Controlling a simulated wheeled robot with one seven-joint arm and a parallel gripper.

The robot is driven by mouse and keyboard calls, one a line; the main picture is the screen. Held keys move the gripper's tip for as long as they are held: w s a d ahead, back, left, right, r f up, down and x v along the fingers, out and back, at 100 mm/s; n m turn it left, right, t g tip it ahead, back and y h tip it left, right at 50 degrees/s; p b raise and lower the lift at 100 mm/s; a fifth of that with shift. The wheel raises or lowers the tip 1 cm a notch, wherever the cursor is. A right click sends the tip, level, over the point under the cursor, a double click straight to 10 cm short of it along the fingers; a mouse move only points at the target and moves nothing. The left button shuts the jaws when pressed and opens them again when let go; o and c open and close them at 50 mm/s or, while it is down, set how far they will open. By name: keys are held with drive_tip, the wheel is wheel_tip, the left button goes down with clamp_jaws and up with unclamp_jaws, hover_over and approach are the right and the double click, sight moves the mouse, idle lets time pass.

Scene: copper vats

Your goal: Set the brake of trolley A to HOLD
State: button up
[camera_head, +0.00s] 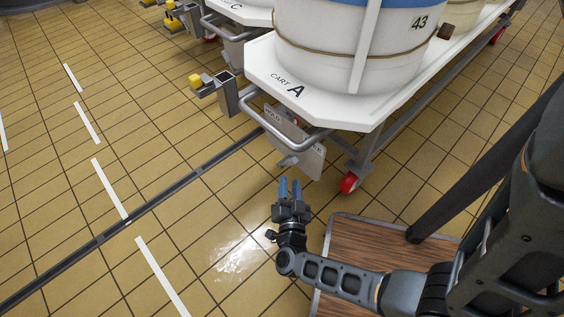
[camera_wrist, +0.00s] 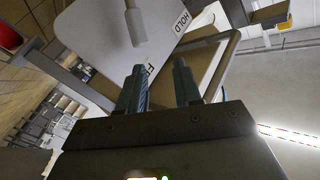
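Trolley A (camera_head: 297,91) is a white cart marked "CART A" that carries a white vat. A pale brake plate (camera_head: 308,160) hangs under its front end, below the handle rail. The plate (camera_wrist: 98,38) also shows in the wrist view, with HOLD (camera_wrist: 182,21) near one edge and another label mostly hidden by a finger. A light, rounded brake lever (camera_head: 288,161) sticks out from the plate; in the wrist view the lever (camera_wrist: 136,25) lies ahead of the fingers. Which label it points to is unclear. My gripper (camera_head: 290,182) is open and empty, just below the lever, apparently apart from it.
The rail (camera_head: 300,136) of trolley A curves close above the plate. A red-wheeled caster (camera_head: 349,183) stands to the right. A post with a yellow knob (camera_head: 195,79) is to the left, beside a dark floor track (camera_head: 150,205). Tiled floor at left is open.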

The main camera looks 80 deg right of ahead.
sight(292, 164)
drive_tip(key=shift+w+d+f+m+g+b, duration=0.4)
drive_tip(key=shift+d+f, duration=0.25)
drive_tip(key=shift+d, duration=1.3)
drive_tip(key=shift+w+d+f+m+g+b, duration=0.25)
drive_tip(key=shift+d+f+g+b, duration=0.35)
drive_tip(key=shift+d, duration=1.35)
drive_tip(key=shift+w+d+f+m+g+b, duration=0.35)
drive_tip(key=shift+d+f, duration=0.35)
drive_tip(key=shift+d, duration=1.25)
clamp_jaws()
